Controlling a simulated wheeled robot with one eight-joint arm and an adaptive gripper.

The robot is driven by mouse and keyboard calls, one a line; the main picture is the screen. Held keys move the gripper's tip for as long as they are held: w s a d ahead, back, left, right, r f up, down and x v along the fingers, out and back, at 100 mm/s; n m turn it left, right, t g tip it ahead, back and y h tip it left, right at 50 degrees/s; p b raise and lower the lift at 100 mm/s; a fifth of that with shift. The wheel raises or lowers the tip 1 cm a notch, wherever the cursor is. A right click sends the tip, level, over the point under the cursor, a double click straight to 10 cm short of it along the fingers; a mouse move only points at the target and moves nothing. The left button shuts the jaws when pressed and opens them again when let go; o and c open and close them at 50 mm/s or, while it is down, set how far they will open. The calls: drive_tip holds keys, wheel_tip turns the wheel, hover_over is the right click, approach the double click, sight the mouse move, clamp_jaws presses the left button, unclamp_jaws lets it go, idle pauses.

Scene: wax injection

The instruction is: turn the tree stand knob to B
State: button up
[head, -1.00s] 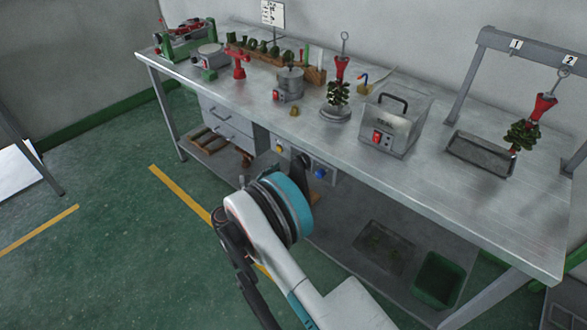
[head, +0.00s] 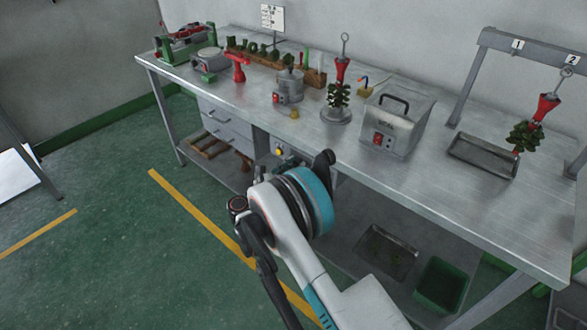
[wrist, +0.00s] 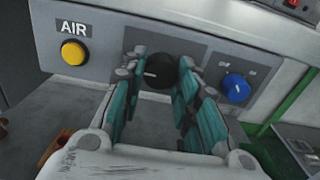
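A round black knob (wrist: 158,75) with a pale pointer line sits on the grey front panel (wrist: 212,68) under the bench, in the wrist view. A blue knob (wrist: 235,88) is on the panel to its right. I cannot read which knob is the tree stand's, nor any letter B. My gripper (wrist: 160,82) points at the panel with its teal fingers apart, one on each side of the black knob. I cannot tell whether they touch it. In the head view my wrist hides the knobs and fingers. A stand (head: 336,116) with a dark green tree (head: 339,96) is on the bench.
A yellow button (wrist: 73,52) under an AIR label is left of the knobs; it also shows in the head view (head: 280,151). On the steel bench (head: 440,185) stand a metal box (head: 397,125), a pot (head: 289,87) and a tray (head: 482,156). Floor in front is clear.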

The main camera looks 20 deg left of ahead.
drive_tip(key=shift+m, duration=18)
drive_tip(key=o, duration=1.1)
